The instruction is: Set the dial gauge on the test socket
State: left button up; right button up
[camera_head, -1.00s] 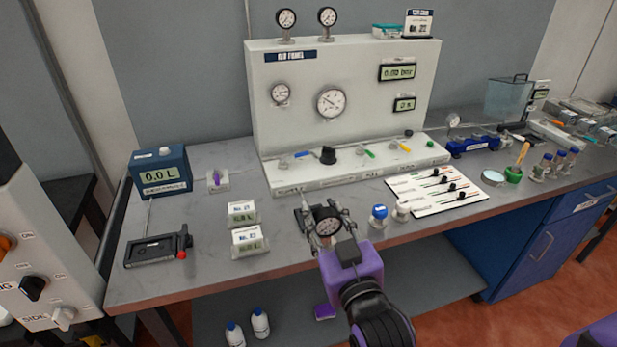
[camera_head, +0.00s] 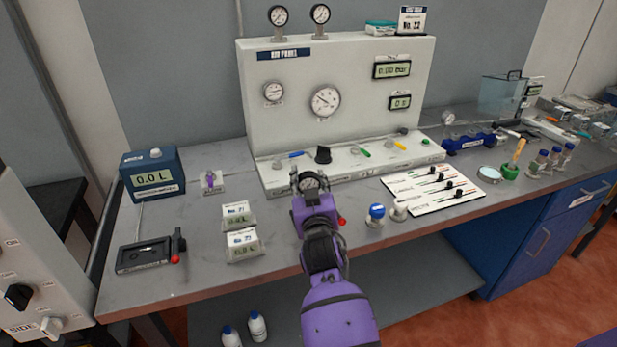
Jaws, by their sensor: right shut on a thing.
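My right gripper (camera_head: 309,188) is shut on a dial gauge (camera_head: 309,181), a small round gauge with a pale face and dark rim. It holds the gauge just in front of the ledge of the air panel (camera_head: 345,172), above the bench. The gauge's lower part and its stem are hidden by the fingers. The test socket cannot be made out for certain; my gripper and forearm cover the bench right below and behind the gauge. My left gripper is not in view.
Left of my arm stand two small labelled displays (camera_head: 242,246) and a black device with a red-tipped lever (camera_head: 146,255). To the right are a blue-capped bottle (camera_head: 376,215) and a white card with sliders (camera_head: 437,187). A red ball (camera_head: 341,221) shows beside my wrist.

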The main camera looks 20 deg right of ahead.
notch_tip(320, 180, down, 4)
jog(key=shift+s+r+b, duration=0.1)
jog(key=shift+r+b, duration=0.05)
jog(key=shift+b, duration=0.7)
jog(key=shift+f, duration=0.25)
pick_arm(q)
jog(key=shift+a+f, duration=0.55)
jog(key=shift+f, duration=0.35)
pick_arm(e)
jog(key=shift+r, duration=0.1)
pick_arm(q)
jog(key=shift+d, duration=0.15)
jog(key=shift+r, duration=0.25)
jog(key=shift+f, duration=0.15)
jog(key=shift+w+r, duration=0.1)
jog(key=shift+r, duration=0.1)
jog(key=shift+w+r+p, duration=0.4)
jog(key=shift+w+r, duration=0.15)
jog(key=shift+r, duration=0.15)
pick_arm(e)
jog(key=shift+r, duration=0.65)
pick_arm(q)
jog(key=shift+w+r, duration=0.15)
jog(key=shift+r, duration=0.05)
